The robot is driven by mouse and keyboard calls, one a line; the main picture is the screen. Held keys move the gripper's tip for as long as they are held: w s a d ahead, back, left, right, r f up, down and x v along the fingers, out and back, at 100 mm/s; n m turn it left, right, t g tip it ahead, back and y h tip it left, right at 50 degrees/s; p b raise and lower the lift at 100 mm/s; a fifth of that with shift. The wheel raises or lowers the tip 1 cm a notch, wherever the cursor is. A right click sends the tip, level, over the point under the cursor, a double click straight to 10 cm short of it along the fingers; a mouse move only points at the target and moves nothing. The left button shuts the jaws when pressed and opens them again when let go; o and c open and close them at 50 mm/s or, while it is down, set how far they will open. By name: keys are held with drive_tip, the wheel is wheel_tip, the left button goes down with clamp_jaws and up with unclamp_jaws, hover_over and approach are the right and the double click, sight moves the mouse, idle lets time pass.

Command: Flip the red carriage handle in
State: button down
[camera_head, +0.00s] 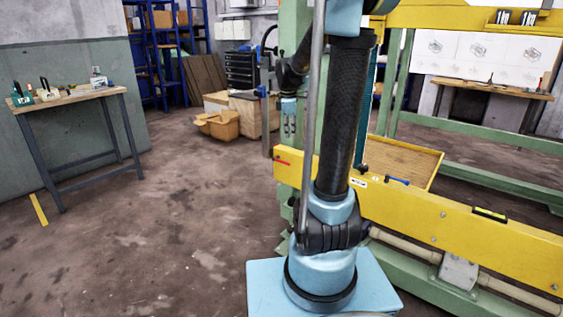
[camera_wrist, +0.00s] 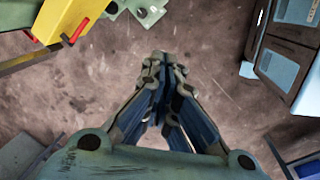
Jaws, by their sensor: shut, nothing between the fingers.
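A small red piece, which looks like the red carriage handle (camera_wrist: 79,28), shows at the upper left of the wrist view, by the end of a yellow beam (camera_wrist: 61,14). In the head view a small red mark shows on the left end of the yellow beam (camera_head: 430,218); I cannot tell if it is the handle. My gripper (camera_wrist: 160,58) is shut and empty, pointing up the wrist view, apart from the red piece and to its right. In the head view my gripper (camera_head: 289,128) hangs above and near the beam's left end. My arm hides part of the beam.
A green frame (camera_head: 475,132) carries the beam, with a wooden tray (camera_head: 432,160) behind it. A workbench (camera_head: 75,98) stands at the left, cardboard boxes (camera_head: 222,126) behind, and a dark drawer cabinet (camera_head: 241,70) at the back. The floor left of the beam is clear.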

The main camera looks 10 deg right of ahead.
drive_tip(key=w+f+n, duration=0.5)
drive_tip(key=w, duration=0.7)
drive_tip(key=w+a+f+n, duration=0.1)
drive_tip(key=w+f+n, duration=0.5)
drive_tip(key=w, duration=0.7)
drive_tip(key=shift+f+h, duration=0.2)
drive_tip(key=shift+h, duration=0.1)
drive_tip(key=shift+a+f, duration=0.1)
drive_tip(key=x, duration=1.3)
drive_tip(key=shift+s+f, duration=0.2)
drive_tip(key=shift+f, duration=0.2)
